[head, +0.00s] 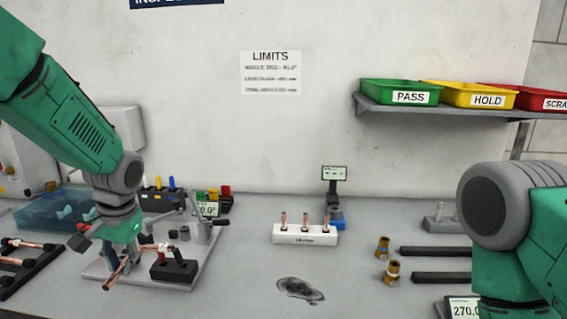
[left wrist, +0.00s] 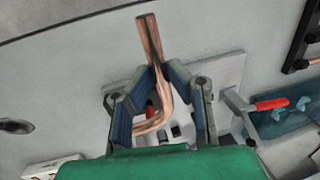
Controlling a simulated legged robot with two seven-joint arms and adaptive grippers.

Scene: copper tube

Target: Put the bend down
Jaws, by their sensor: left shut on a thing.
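A copper bend (head: 117,273) hangs tilted from my left gripper (head: 122,240), just in front of the left part of the grey fixture plate (head: 205,262). In the left wrist view the copper bend (left wrist: 150,42) passes between the fingers of my left gripper (left wrist: 163,78), which are shut on it; one leg sticks out beyond the tips and the curve lies nearer the palm. I cannot tell if the bend touches the plate. My right arm shows at the right edge, but its gripper is out of view.
A black rack (head: 30,268) with copper pieces lies at left, near a blue bin (head: 55,207). A white block (head: 305,237) holds upright copper pieces. Brass fittings (head: 391,272) and dark bars stand at right. A dark patch (head: 299,289) marks the otherwise clear middle bench.

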